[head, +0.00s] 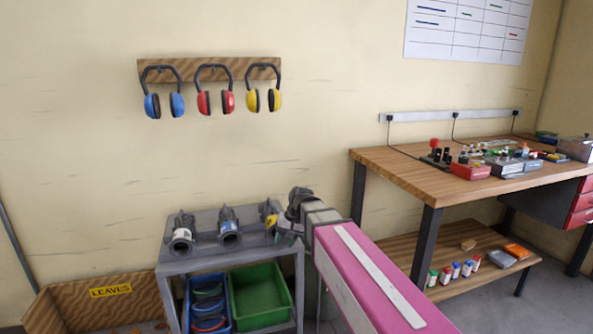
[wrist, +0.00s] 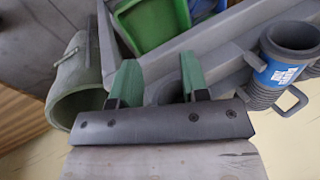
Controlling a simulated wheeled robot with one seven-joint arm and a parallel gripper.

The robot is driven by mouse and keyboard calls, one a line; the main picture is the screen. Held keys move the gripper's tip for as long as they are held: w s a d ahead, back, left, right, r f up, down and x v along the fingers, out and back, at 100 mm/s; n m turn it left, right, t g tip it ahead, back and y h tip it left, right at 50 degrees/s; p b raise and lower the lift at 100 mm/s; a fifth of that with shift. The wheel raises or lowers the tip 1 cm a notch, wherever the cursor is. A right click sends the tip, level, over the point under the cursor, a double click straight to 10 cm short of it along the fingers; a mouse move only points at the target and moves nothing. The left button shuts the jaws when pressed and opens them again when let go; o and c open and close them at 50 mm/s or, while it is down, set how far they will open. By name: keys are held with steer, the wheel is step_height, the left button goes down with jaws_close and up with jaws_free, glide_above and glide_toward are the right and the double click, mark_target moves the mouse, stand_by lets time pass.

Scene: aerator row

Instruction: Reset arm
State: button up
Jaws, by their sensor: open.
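My gripper (head: 280,228) is over the right end of a grey cart (head: 172,268), at the end of my pink arm. In the wrist view my gripper (wrist: 159,82) shows two green fingers spread apart with nothing held between them. A dark round part is partly hidden behind the fingers. A dark fitting with a blue label (head: 229,228) stands mid-cart; it also shows at the right in the wrist view (wrist: 283,68). Another dark fitting with a white label (head: 182,236) stands to its left. A yellow piece (head: 269,213) sits beside my gripper, partly hidden.
Below the cart top are a green bin (head: 260,318) and a blue bin (head: 190,298). A grey-green cylinder (wrist: 80,85) is left of the fingers in the wrist view. A wooden workbench (head: 395,165) stands right. Several earmuffs hang on a wall rack (head: 150,66). A "LEAVES" box (head: 70,311) is lower left.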

steer(key=s+d+f+h, duration=0.1)
steer(key=s+d+f, duration=0.2)
steer(key=d+f, duration=0.2)
steer(key=s+d+f+m+h, duration=0.1)
steer(key=s+d+f, duration=0.2)
steer(key=d, duration=0.7)
steer(key=s+d+f+h, duration=0.2)
steer(key=s+d+f, duration=0.2)
steer(key=d+f, duration=0.3)
steer(key=shift+d, duration=0.65)
